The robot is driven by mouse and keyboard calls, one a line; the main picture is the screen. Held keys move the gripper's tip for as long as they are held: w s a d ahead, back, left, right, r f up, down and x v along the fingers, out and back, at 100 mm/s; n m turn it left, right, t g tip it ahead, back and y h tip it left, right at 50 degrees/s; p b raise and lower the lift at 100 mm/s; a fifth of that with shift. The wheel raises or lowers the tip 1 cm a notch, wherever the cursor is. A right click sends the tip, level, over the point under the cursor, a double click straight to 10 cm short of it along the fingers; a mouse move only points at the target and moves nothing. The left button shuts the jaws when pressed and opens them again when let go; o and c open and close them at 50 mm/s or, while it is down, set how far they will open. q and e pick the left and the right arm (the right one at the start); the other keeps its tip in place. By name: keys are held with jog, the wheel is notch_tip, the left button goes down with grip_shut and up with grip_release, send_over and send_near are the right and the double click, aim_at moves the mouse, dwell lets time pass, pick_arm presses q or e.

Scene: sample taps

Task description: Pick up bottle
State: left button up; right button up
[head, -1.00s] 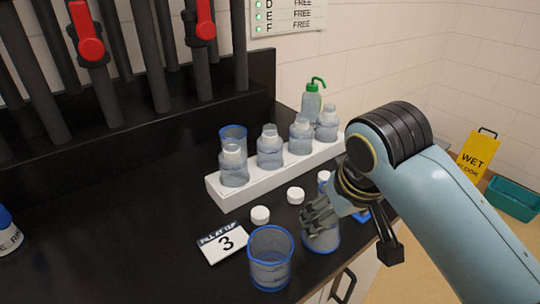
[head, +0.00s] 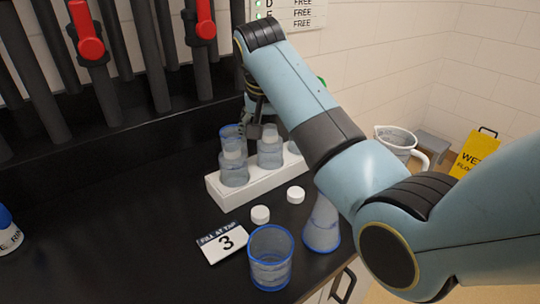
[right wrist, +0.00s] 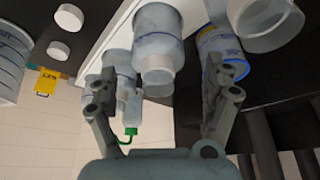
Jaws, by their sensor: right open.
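Several clear, lidless bottles stand in a white rack (head: 222,194) on the black bench. In the head view, the leftmost bottle (head: 234,168) and the second bottle (head: 269,152) show; my right arm covers most of the others. My right gripper (head: 257,106) is above and behind the second bottle. In the right wrist view, my open right gripper (right wrist: 160,78) has its fingers on either side of that bottle (right wrist: 158,38), with nothing gripped. Whether they touch it is unclear. My left gripper is not in view.
A blue-rimmed beaker (right wrist: 222,58) stands close to the right finger in the right wrist view. A green-topped wash bottle (right wrist: 129,112) is behind the rack.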

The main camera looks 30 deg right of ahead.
aim_at(271, 144)
jog(key=x, duration=0.5)
jog(key=shift+d+f+p, duration=0.2)
jog(key=shift+f+p, duration=0.05)
jog(key=shift+p, duration=0.05)
jog(key=c, duration=1.3)
